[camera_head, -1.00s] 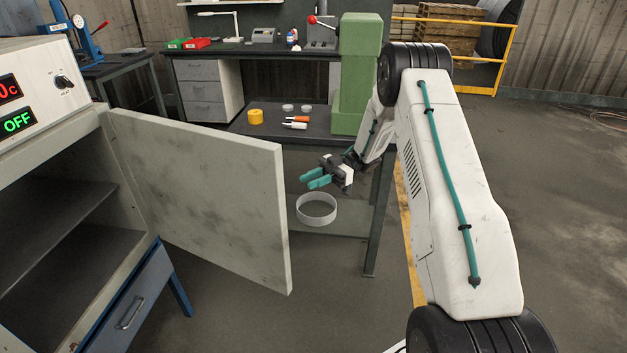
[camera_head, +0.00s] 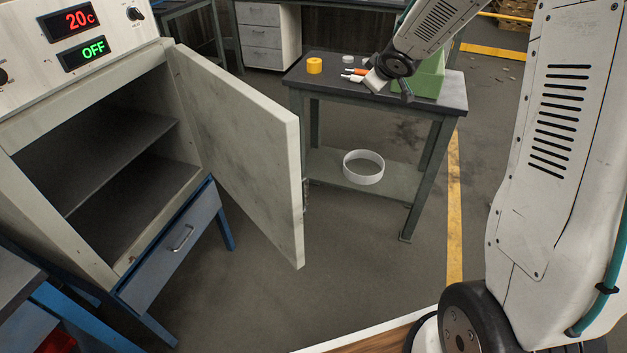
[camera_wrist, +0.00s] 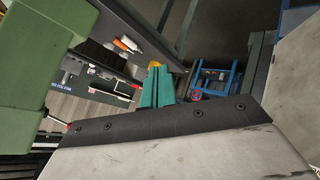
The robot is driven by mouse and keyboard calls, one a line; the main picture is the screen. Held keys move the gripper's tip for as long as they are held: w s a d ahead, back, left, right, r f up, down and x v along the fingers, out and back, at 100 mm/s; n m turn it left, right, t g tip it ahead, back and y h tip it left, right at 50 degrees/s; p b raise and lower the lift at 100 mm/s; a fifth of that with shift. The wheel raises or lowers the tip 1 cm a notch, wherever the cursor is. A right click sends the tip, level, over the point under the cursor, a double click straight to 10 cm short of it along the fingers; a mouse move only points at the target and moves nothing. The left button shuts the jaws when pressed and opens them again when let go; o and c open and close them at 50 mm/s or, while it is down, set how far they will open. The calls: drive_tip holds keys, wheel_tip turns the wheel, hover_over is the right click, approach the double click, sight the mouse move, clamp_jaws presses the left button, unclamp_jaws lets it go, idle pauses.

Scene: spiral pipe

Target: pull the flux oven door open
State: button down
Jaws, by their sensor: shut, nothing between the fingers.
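The flux oven (camera_head: 30,140) stands at the left in the head view, with its dark interior and a shelf showing. Its pale grey door (camera_head: 240,130) stands wide open, swung out to the right on the hinge side. My gripper (camera_wrist: 156,72) shows its teal fingers close together and empty in the wrist view. In the head view my wrist is over the small table, right of the door and apart from it; the fingers are hidden there. No handle shows on the door face in view.
The small dark table (camera_head: 310,75) holds a yellow roll (camera_head: 314,65), orange-tipped items and a green block (camera_head: 430,75) close to my wrist. A blue drawer (camera_head: 170,250) sits under the oven. The floor between door and table is clear.

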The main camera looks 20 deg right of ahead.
drive_tip(key=s+a+f+m+g+h, duration=0.1)
drive_tip(key=s+a+m+g+h, duration=0.3)
drive_tip(key=s, duration=1)
drive_tip(key=s+a+n+g+y, duration=0.1)
drive_tip(key=s+a+g, duration=0.35)
drive_tip(key=s, duration=0.85)
drive_tip(key=s+a+f+n+t+h, duration=0.1)
drive_tip(key=a+f+n+t+h, duration=0.25)
drive_tip(key=a+n, duration=0.45)
drive_tip(key=s+a+f+n+t+h, duration=0.1)
drive_tip(key=a+f+n+t+h, duration=0.25)
drive_tip(key=a+n, duration=0.4)
drive_tip(key=s+a+f+n+t+h, duration=0.1)
drive_tip(key=a+f+n+t+h, duration=0.2)
drive_tip(key=a+n, duration=0.5)
drive_tip(key=w+d+m, duration=0.2)
drive_tip(key=w+d, duration=0.6)
drive_tip(key=d, duration=0.1)
drive_tip(key=shift+w+f+g+h, duration=0.15)
drive_tip(key=shift+w+g+h, duration=0.05)
drive_tip(key=shift+g+h, duration=0.2)
